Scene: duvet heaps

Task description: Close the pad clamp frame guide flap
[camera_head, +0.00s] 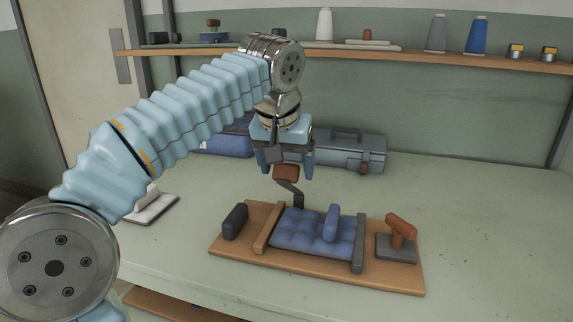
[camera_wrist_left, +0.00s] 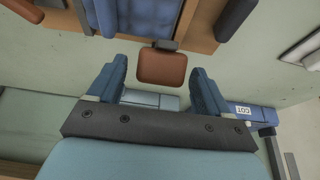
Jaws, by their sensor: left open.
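A wooden board (camera_head: 320,273) on the table bears a quilted blue pad (camera_head: 300,233) between a wooden bar (camera_head: 267,228) and a dark grey bar (camera_head: 359,243). A dark crank lever (camera_head: 297,197) stands up at the board's back edge, with a red-brown grip (camera_head: 286,173) on top. I cannot tell for sure which part is the guide flap. My left gripper (camera_head: 286,163) points down, open, above the red-brown grip. In the left wrist view the grip (camera_wrist_left: 162,68) shows between the fingertips (camera_wrist_left: 158,72), apart from both fingers. My right gripper is out of view.
A dark block (camera_head: 235,221) and a red-brown handle (camera_head: 400,227) on a grey base stand at the board's ends. A shelf (camera_head: 450,62) holds spools. The table's right side is clear.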

